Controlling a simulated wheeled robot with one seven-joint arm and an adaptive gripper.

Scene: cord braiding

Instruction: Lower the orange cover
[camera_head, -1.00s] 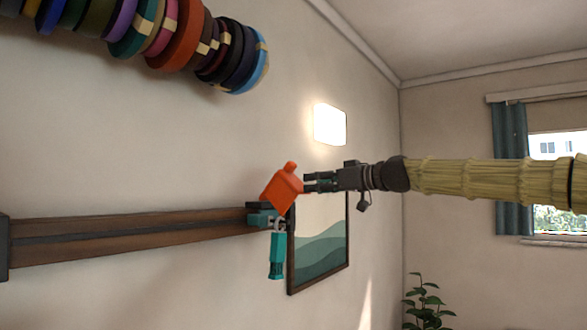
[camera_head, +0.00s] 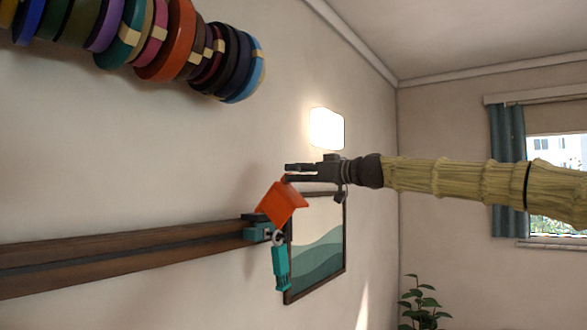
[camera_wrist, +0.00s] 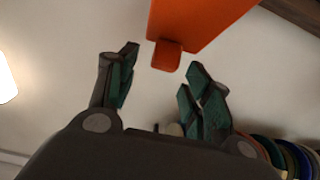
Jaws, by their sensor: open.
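The orange cover (camera_head: 281,203) is tilted at the right end of the wall rail, above a teal block (camera_head: 257,233). In the wrist view the cover (camera_wrist: 200,18) fills the top, and its small orange knob (camera_wrist: 166,56) lies between the fingertips in the picture, with space on both sides. My gripper (camera_head: 291,173) is open and empty at the cover's top; the fingers partly hide the knob in the head view. Contact cannot be told. A teal piece (camera_head: 281,268) hangs by a grey ring below the cover.
The dark wooden rail (camera_head: 120,258) runs along the wall to the left. A framed picture (camera_head: 318,245) hangs behind the cover to the right. A row of coloured spools (camera_head: 170,45) is at upper left. A lit wall lamp (camera_head: 326,129) is above my gripper.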

